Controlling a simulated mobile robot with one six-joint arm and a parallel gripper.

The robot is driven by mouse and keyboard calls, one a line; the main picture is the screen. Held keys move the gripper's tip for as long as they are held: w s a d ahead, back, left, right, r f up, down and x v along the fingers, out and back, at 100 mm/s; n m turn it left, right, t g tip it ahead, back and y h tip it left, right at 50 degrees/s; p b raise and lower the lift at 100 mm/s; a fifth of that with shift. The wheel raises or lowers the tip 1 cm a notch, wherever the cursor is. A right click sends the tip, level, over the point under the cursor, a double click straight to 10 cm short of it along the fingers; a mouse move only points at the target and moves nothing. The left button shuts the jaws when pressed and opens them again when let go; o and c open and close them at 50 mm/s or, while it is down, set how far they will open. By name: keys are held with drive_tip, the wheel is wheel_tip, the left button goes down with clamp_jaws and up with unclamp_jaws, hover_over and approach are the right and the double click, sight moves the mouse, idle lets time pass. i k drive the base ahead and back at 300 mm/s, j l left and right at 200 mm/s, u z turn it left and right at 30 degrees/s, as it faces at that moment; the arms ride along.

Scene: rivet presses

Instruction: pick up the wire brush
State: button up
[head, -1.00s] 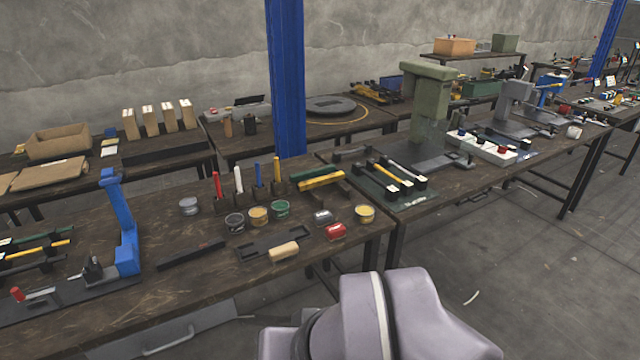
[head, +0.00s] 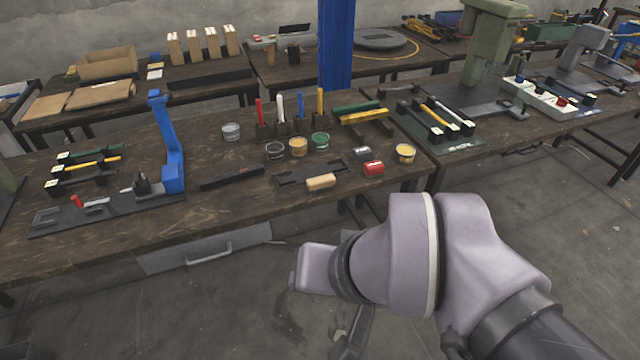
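I cannot tell for sure which thing is the wire brush. A tan block-like piece (head: 321,182) lies at the front of the near workbench (head: 120,215), beside a flat dark tray (head: 297,174). A long dark bar (head: 232,177) lies to its left. A green bar (head: 360,107) and a yellow bar (head: 364,116) rest on a dark stand farther back. My arm's pale links fill the lower right, in front of the bench over the floor. My gripper's fingers cannot be made out.
A blue press (head: 166,145) stands on the left of the bench. A blue post (head: 336,50) rises behind. Bare floor lies in front.

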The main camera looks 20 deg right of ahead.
sight(325, 182)
drive_tip(key=i+j+z, duration=0.35)
drive_tip(key=i, duration=0.2)
drive_tip(key=i+j+z, duration=0.3)
drive_tip(key=i+j, duration=0.2)
